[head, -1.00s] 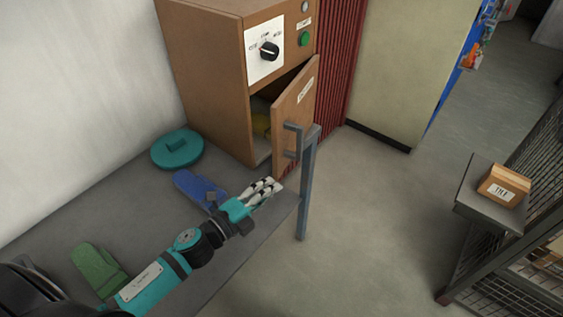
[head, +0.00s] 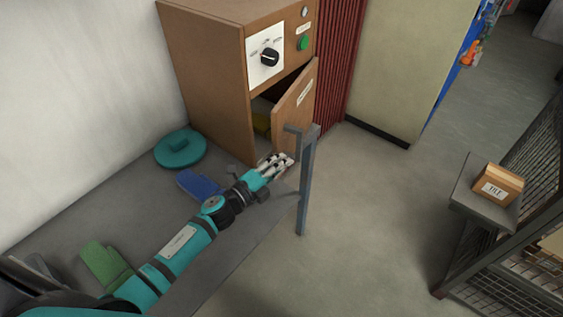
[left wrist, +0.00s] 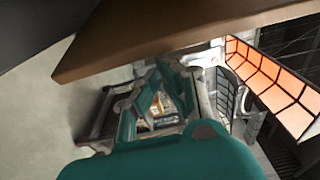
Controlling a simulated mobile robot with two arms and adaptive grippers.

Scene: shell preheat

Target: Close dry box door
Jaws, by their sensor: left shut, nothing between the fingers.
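The dry box (head: 205,75) is a brown wooden cabinet with a dial on its front. The left wrist view shows the gripper's teal and grey parts (left wrist: 155,105) below a brown wooden panel (left wrist: 180,35). My right gripper is out of view.
A teal lid (head: 180,150), a blue mitt (head: 200,185) and a green mitt (head: 105,265) lie on the grey bench (head: 80,205). A grey post (head: 307,185) rises at the bench's right edge. A labelled carton (head: 497,186) sits on a rack at right. The floor between is clear.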

